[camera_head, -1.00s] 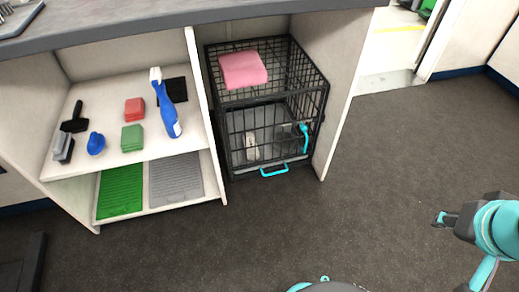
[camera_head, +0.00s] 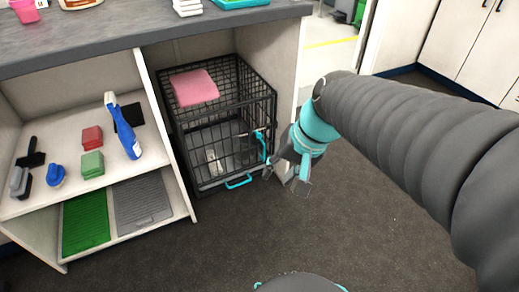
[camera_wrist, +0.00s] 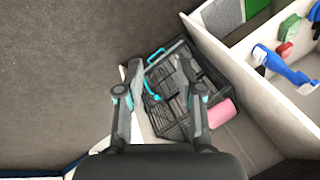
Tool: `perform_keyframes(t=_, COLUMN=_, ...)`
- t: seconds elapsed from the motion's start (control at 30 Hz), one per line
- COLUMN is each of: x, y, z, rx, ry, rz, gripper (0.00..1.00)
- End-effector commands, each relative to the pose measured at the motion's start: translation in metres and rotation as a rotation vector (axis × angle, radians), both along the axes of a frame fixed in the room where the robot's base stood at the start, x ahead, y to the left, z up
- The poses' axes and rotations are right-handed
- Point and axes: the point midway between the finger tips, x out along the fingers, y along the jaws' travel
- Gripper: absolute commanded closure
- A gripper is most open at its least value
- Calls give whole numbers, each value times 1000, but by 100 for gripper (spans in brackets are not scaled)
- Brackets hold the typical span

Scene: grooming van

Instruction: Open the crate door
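The black wire crate (camera_head: 273,98) stands in the right bay under the counter, and it also shows in the wrist view (camera_wrist: 182,122). Its front door (camera_head: 205,165) looks shut. A teal door handle (camera_head: 264,149) stands upright near the door's right edge; in the wrist view it is a teal curve (camera_wrist: 151,91) between my fingers. A second teal handle (camera_head: 239,182) sits low on the crate's front. My gripper (camera_head: 286,179) is open, in front of the crate's right side, close to the door handle. I cannot tell whether it touches.
A folded pink towel (camera_head: 194,87) lies on the crate. Shelves at left hold a blue spray bottle (camera_head: 130,144), brushes and red and green blocks. A white panel (camera_head: 289,75) bounds the crate's right side. The floor (camera_head: 390,225) in front is clear.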

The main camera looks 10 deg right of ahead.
Motion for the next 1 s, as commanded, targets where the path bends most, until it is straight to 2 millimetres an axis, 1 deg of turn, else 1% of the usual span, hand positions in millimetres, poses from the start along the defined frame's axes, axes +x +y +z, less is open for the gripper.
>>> perform_keyframes(t=0.03, x=11, y=6, z=-8, rx=56, ry=51, rz=-28, gripper=63)
perform_keyframes(t=0.17, x=39, y=24, z=-22, rx=204, ry=159, rz=-103, gripper=63)
perform_keyframes(t=0.3, x=72, y=38, z=-38, rx=364, ry=268, rz=-193, gripper=63)
perform_keyframes(t=0.37, x=88, y=43, z=-45, rx=433, ry=311, rz=-235, gripper=63)
perform_keyframes(t=0.53, x=135, y=51, z=-68, rx=629, ry=425, rz=-359, gripper=63)
perform_keyframes(t=0.63, x=164, y=52, z=-85, rx=746, ry=485, rz=-436, gripper=63)
perform_keyframes(t=0.77, x=202, y=48, z=-111, rx=896, ry=550, rz=-542, gripper=63)
perform_keyframes(t=0.8, x=214, y=46, z=-120, rx=941, ry=567, rz=-577, gripper=63)
perform_keyframes(t=0.87, x=231, y=41, z=-134, rx=1010, ry=591, rz=-629, gripper=63)
perform_keyframes(t=1.0, x=270, y=25, z=-173, rx=1169, ry=636, rz=-756, gripper=63)
